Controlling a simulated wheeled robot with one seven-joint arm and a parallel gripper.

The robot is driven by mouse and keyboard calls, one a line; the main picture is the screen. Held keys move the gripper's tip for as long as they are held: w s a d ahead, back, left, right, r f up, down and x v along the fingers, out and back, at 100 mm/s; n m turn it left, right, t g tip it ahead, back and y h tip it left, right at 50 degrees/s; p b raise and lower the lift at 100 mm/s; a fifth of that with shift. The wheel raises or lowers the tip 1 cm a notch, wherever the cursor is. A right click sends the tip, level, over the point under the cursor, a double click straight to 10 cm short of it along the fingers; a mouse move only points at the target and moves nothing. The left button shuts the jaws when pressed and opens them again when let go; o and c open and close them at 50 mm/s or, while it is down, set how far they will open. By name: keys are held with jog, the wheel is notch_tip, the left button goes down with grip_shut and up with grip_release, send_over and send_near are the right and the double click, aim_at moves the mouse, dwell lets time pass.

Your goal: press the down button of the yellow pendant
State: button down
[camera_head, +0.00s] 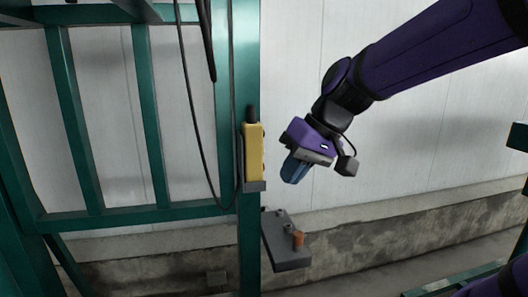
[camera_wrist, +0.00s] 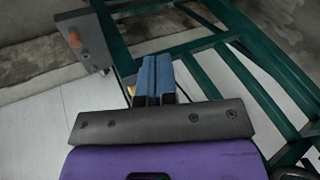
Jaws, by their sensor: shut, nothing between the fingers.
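The yellow pendant (camera_head: 253,152) hangs upright on the green post in the head view, in a dark holder. Its buttons are too small to tell apart. My gripper (camera_head: 291,174) is shut and empty to the right of the pendant, with its blue fingers pointing down and a little left. A gap shows between the fingers and the pendant in the head view. In the wrist view the shut blue fingers (camera_wrist: 155,76) hide most of the pendant; only a small yellow bit (camera_wrist: 131,90) shows beside them.
A grey bracket plate (camera_head: 284,240) with an orange part (camera_head: 298,239) juts from the post below my gripper. A green frame (camera_head: 150,110) stands to the left, with a black cable (camera_head: 190,100) hanging in front of it. Free room lies right of the pendant before the pale wall.

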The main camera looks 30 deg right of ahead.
jog(key=w+d+f+m+t+y, duration=0.1)
jog(key=w+d+f+t, duration=0.1)
jog(key=w+d, duration=0.5)
jog(key=w+d+f+m+t, duration=0.1)
jog(key=w+d+t, duration=0.3)
jog(key=w+d, duration=0.4)
jog(key=w+d+f+m+t+y, duration=0.1)
jog(key=w+d+f+m+t, duration=0.1)
jog(key=w+d, duration=0.5)
jog(key=w+m+t, duration=0.1)
jog(key=w, duration=0.1)
jog(key=shift+w+d+f+t+y, duration=0.25)
jog(key=shift+w+f+t+y, duration=0.05)
jog(key=shift+t, duration=0.1)
jog(key=shift+a, duration=0.1)
jog(key=w+a, duration=0.2)
jog(key=a, duration=0.6)
jog(key=shift+w+a, duration=0.15)
jog(key=shift+w, duration=0.05)
jog(key=shift+a, duration=0.1)
dwell(0.4)
jog(key=shift+w+a, duration=0.1)
jog(key=shift+a, duration=0.25)
